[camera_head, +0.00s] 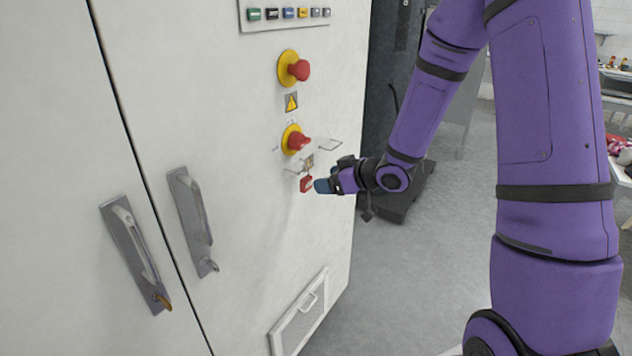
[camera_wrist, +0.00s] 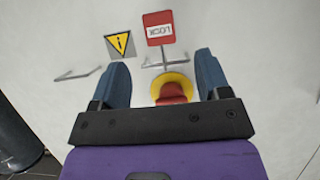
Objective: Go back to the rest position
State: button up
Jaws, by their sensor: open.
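My gripper (camera_head: 322,185) is at the end of my purple arm, close to the white cabinet front in the head view. In the wrist view my gripper (camera_wrist: 163,80) has its two blue fingers spread wide apart, with nothing held between them. A red tag marked LOCK (camera_wrist: 158,28) shows just beyond the fingertips; it also shows in the head view (camera_head: 306,184), beside the fingers. A red knob on a yellow base (camera_wrist: 172,91) shows between the fingers in the wrist view. In the head view this lower red knob (camera_head: 298,141) is above my gripper.
The white cabinet (camera_head: 240,110) fills the left, with two door handles (camera_head: 135,245) (camera_head: 193,220). A second red knob (camera_head: 298,70) and a button row (camera_head: 288,13) are higher up. Thin wire brackets (camera_head: 329,145) stick out near my gripper. Open grey floor (camera_head: 430,260) lies to the right.

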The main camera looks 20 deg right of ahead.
jog(key=shift+v, duration=1.4)
jog(key=s+d+r+m+h, duration=0.2)
jog(key=s+d+r+h, duration=0.15)
jog(key=r, duration=0.35)
jog(key=s+d+r+m+h, duration=0.2)
jog(key=s+r+h, duration=0.1)
jog(key=r+h, duration=0.3)
jog(key=s+a+r+m+g, duration=0.1)
jog(key=s+r, duration=0.1)
jog(key=s, duration=0.5)
jog(key=s+a+r+m+g+y, duration=0.1)
jog(key=s+a+r+g, duration=0.1)
jog(key=s, duration=0.6)
jog(key=s+a+r+m+g+y, duration=0.1)
jog(key=s+r+g, duration=0.1)
jog(key=s, duration=0.6)
jog(key=shift+a+r, duration=0.25)
jog(key=shift+r, duration=0.55)
